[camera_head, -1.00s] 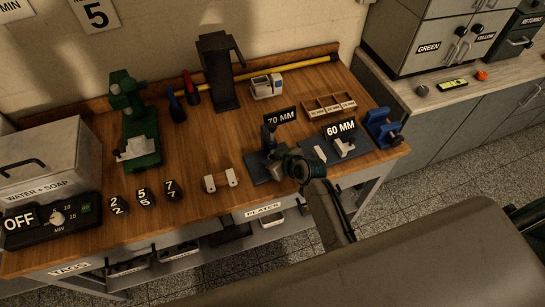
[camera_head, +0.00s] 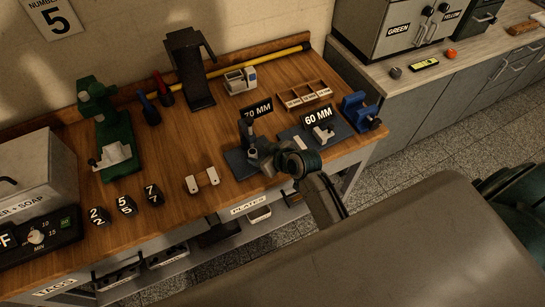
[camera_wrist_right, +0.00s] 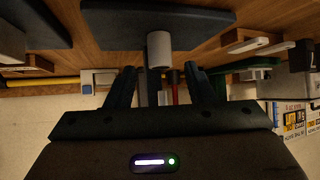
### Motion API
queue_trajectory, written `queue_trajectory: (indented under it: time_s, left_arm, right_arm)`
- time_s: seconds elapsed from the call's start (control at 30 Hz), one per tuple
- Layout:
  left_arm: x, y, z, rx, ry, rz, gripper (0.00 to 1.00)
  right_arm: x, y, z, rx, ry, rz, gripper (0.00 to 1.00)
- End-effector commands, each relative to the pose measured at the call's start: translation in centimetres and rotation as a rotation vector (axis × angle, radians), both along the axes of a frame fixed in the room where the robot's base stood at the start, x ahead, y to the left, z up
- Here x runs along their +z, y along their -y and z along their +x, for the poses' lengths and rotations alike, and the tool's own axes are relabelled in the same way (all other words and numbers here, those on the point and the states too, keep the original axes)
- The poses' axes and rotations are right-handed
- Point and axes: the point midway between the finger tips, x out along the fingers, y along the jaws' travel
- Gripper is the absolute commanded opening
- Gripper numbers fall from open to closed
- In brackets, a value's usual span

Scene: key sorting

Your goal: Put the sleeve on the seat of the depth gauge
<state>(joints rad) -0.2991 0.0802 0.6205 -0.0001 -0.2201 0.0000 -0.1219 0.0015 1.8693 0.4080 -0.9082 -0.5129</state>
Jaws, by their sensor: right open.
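A dark blue plate (camera_head: 236,163) lies at the table's front by the 70 MM sign (camera_head: 257,109), with a dark upright post (camera_head: 247,131) on it. A short pale grey cylinder, perhaps the sleeve (camera_wrist_right: 159,48), stands on a dark plate (camera_wrist_right: 110,22) in the upside-down right wrist view. I cannot tell whether it is loose or part of a gauge. My right gripper (camera_head: 263,153) is low beside the 70 MM plate; it also shows in the wrist view (camera_wrist_right: 163,75), fingers apart, the cylinder beyond its tips. My left gripper is out of view.
The 60 MM sign (camera_head: 318,115) stands by another plate with a pale fixture (camera_head: 323,133). A blue vise (camera_head: 361,110) is at the right edge. A two-post block (camera_head: 202,180) lies left of my gripper. Behind are a divided wooden tray (camera_head: 304,94) and a black stand (camera_head: 188,70).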

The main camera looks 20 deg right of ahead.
Motion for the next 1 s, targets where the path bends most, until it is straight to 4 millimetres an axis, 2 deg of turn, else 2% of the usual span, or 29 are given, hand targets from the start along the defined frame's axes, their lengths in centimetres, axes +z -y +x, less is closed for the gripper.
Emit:
queue_trajectory:
  time_s: [0.2, 0.4, 1.0]
  left_arm:
    - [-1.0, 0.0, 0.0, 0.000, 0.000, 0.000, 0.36]
    - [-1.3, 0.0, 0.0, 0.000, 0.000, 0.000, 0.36]
    - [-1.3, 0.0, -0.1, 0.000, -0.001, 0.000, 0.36]
  right_arm:
    - [2.4, 1.3, -3.1, 0.002, 0.002, -0.002, 0.49]
    - [3.9, 2.0, -4.8, 0.001, 0.000, 0.000, 0.49]
    - [4.3, 2.2, -5.2, 0.001, 0.000, 0.001, 0.49]
